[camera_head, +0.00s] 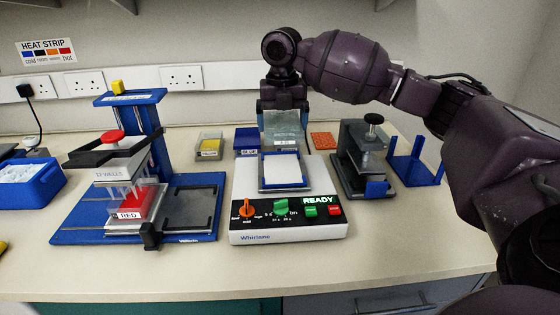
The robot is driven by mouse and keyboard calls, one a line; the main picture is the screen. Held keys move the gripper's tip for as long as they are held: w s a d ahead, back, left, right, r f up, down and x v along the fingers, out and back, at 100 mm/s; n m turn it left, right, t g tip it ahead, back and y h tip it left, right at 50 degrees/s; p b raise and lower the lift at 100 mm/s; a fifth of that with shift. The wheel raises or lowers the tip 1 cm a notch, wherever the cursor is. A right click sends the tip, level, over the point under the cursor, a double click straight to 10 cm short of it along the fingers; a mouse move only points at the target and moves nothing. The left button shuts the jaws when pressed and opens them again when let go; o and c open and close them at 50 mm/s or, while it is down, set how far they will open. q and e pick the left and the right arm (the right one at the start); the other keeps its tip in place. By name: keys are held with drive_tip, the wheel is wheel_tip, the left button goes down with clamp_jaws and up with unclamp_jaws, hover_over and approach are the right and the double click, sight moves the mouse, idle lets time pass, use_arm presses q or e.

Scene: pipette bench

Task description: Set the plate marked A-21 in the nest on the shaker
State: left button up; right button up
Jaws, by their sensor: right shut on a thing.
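My right gripper (283,104) comes in from the right and is above the back of the shaker. It is shut on a clear, greyish plate (284,128), which hangs in front of its fingers; I cannot read a mark on it. The shaker (288,232) is a white unit with an orange knob, a green knob, buttons and a READY display. Its nest (285,172) is a blue-edged frame with a pale, empty-looking floor, just below and in front of the plate. I cannot tell whether the plate touches the nest's back edge. My left gripper is out of view.
A blue stand (156,120) with a red-knobbed, multi-tip head stands left of the shaker. A dark press (352,160) and a blue holder (415,170) stand to the right. Small trays marked YELLOW (209,145) and BLUE (246,140) sit behind. The front bench strip is clear.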

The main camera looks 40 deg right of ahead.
hover_over(282, 168)
wheel_tip(282, 168, down, 4)
drive_tip(key=shift+f, duration=0.25)
wheel_tip(282, 168, down, 5)
drive_tip(key=shift+s+f+b, duration=0.1)
drive_tip(key=shift+b, duration=0.55)
drive_tip(key=shift+f, duration=0.4)
drive_tip(key=o, duration=0.6)
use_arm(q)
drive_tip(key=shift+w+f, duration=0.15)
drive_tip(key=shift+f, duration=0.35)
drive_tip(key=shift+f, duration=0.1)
